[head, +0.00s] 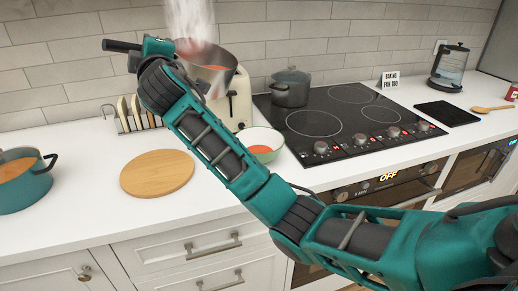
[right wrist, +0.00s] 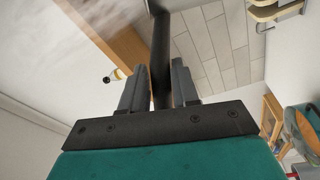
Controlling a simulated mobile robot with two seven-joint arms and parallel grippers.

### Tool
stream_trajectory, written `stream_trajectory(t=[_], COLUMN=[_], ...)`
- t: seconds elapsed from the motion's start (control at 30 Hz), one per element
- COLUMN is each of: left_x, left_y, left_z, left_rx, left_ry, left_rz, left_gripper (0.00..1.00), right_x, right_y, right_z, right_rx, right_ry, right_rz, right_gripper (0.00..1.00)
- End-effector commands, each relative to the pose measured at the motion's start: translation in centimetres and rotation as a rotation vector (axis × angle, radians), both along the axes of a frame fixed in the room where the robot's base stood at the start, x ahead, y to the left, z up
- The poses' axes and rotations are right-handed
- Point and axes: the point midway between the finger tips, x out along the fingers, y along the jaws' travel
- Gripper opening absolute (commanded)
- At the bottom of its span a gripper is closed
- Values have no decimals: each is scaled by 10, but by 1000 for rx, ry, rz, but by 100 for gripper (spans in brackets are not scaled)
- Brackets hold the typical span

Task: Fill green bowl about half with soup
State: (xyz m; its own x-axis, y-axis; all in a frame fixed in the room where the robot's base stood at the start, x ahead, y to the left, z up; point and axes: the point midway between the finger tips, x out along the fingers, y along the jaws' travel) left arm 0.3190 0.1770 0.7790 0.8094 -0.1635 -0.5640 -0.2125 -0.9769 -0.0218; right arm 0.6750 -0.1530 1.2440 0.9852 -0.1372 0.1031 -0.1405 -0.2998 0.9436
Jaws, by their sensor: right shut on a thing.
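My right gripper (head: 157,47) is shut on the black handle (head: 120,45) of a grey saucepan (head: 222,58). The wrist view shows the fingers (right wrist: 160,85) on either side of the dark handle (right wrist: 161,50). The saucepan is held up above the counter, at the back near the toaster, with orange-red soup (head: 207,67) inside and white steam above. The green bowl (head: 273,134), pale with a green rim, sits on the counter left of the cooktop. Some orange-red soup shows in it; my arm hides part of it, so its level is unclear. My left gripper is not in view.
A cream toaster (head: 240,100) stands behind the bowl. A toast rack (head: 135,116), a round wooden board (head: 157,172) and a teal pot of soup (head: 25,190) are to the left. A lidded grey pot (head: 290,88) stands on the black cooktop (head: 345,120).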

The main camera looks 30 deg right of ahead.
Motion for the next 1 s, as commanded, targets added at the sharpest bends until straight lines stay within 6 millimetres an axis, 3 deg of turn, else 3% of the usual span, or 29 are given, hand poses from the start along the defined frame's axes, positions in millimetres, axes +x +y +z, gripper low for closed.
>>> stream_trajectory(t=[1.0], left_x=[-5], left_y=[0], left_z=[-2], left_rx=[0], left_ry=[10], left_rz=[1], left_gripper=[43], right_x=[-28], right_y=[-22], right_z=[6], right_rx=[-7], right_ry=[-13], right_rz=[-1], right_gripper=[0])
